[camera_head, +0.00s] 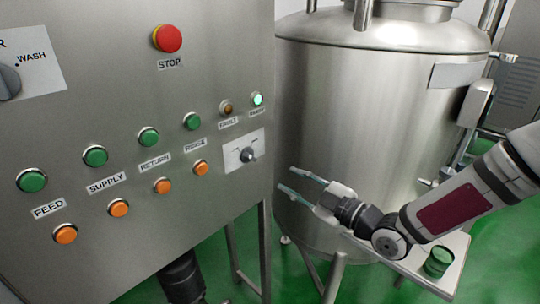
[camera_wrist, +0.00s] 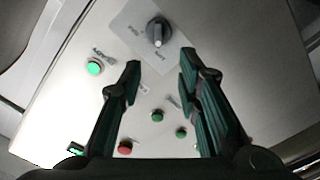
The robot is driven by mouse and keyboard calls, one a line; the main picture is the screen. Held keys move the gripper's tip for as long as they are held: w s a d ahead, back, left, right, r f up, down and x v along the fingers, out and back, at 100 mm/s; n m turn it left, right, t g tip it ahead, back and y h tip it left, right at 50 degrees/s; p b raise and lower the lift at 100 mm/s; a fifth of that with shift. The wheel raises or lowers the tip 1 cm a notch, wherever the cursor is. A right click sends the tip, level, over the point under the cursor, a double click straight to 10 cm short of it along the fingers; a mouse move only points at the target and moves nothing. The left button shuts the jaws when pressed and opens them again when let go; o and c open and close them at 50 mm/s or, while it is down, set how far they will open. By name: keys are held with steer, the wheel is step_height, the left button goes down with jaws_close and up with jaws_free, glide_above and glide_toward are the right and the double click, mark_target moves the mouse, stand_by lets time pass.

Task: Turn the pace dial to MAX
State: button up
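The dial (camera_head: 248,154) is a small grey knob on a white plate (camera_head: 235,160) at the right end of the steel panel, below the lit green lamp. In the wrist view the dial (camera_wrist: 157,31) shows as a dark round knob on its plate, just beyond the fingertips and roughly centred between them. The plate's lettering is too small to read, and I cannot tell which mark the knob points at. My gripper (camera_head: 287,179) is open and empty, to the right of and a little lower than the dial in the head view. It also shows open in the wrist view (camera_wrist: 160,62).
The control panel (camera_head: 110,215) carries several green and orange buttons and a red STOP button (camera_head: 167,38). A lit green lamp (camera_head: 257,98) is above the dial. A larger selector knob (camera_head: 8,82) is at far left. A steel tank (camera_head: 350,120) stands behind my gripper.

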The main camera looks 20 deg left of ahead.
mark_target(252, 158)
steer(key=x, duration=0.7)
steer(key=p+x, duration=0.1)
steer(key=x, duration=0.5)
steer(key=shift+w+a+r, duration=0.1)
steer(key=shift+a+r, duration=0.1)
steer(key=shift+a, duration=0.15)
jaws_close()
